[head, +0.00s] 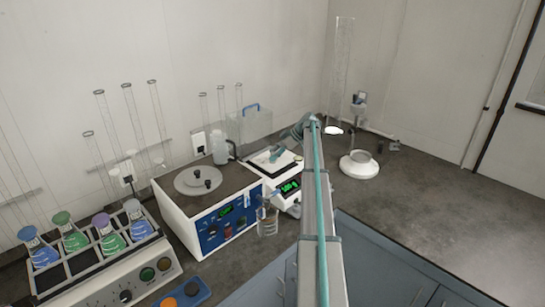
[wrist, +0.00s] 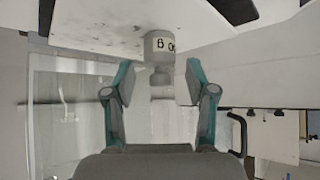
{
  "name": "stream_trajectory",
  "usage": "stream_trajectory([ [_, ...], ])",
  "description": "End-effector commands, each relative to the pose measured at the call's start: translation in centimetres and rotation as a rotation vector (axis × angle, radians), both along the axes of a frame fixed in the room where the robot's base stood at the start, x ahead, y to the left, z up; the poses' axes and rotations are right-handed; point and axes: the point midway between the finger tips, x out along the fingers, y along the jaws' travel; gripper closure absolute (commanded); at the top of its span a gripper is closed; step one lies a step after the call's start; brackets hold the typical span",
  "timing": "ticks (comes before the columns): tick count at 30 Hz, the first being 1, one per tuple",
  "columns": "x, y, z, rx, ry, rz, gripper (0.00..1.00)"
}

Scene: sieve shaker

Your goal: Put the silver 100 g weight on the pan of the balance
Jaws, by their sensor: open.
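The silver weight (wrist: 158,46), a small cylinder with a knob and a partly readable label, stands on the white pan (wrist: 85,25) in the wrist view. The balance (head: 287,197) has a green display that appears to read 100 g. My gripper (wrist: 159,76) is open, with one finger on each side of the weight's knob and visible gaps between. In the head view my gripper (head: 277,153) is over the balance pan (head: 259,161); the weight cannot be made out clearly there.
A hot plate-like device (head: 205,210) with a blue panel stands left of the balance. A glass beaker (head: 267,220) is in front, a clear box (head: 250,122) behind. A rack of coloured flasks (head: 95,262) is at far left. Counter at right is mostly clear.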

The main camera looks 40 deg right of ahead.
Motion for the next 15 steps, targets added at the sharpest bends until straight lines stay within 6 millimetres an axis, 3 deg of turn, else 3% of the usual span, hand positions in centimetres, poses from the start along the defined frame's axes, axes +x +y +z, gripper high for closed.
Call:
stream_trajectory([
  [15, -4.1, -5.2, 6.4, 0.0, -0.001, -0.001, 0.44],
])
